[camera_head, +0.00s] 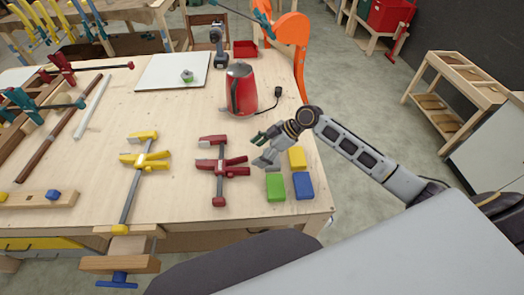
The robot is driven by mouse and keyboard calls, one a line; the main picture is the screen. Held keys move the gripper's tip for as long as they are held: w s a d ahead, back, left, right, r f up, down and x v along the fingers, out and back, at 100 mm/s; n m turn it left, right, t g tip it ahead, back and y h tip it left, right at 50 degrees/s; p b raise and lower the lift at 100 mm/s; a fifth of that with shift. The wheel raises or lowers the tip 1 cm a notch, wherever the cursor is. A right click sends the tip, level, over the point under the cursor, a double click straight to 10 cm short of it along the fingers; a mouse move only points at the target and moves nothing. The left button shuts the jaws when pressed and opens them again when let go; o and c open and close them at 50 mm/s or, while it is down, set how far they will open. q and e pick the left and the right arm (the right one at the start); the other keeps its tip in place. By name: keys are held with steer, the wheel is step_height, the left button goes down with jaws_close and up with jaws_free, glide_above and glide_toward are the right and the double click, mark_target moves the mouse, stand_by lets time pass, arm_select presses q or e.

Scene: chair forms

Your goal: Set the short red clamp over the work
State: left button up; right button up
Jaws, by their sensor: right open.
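My right gripper (258,149) is open and empty, just right of the clamp's jaws and above the far side of the coloured blocks. It appears apart from the clamp. Long wooden strips (50,138) lie at the left of the bench, with a teal clamp (22,107) and a longer red clamp (65,70) across them. I cannot tell which piece is the work. My left gripper is out of view.
A yellow clamp (145,160) lies left of the short red one. Green (276,187), blue (303,186) and yellow (297,158) blocks sit near the bench's right edge.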

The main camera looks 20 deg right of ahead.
mark_target(242, 161)
steer(key=b+x, duration=0.2)
steer(key=x, duration=0.4)
steer(key=shift+w+a+f+b, duration=0.1)
steer(key=shift+a+f+b, duration=0.15)
steer(key=shift+b, duration=0.15)
steer(key=shift+b+x, duration=0.35)
steer(key=shift+x, duration=0.75)
steer(key=c, duration=1.4)
steer(key=shift+c, duration=0.3)
steer(key=shift+r, duration=0.15)
steer(key=shift+w+r+p, duration=0.1)
steer(key=shift+r+p, duration=0.3)
steer(key=shift+p, duration=0.1)
steer(key=shift+c, duration=0.7)
steer(key=shift+r+p, duration=1.55)
steer(key=shift+r, duration=0.5)
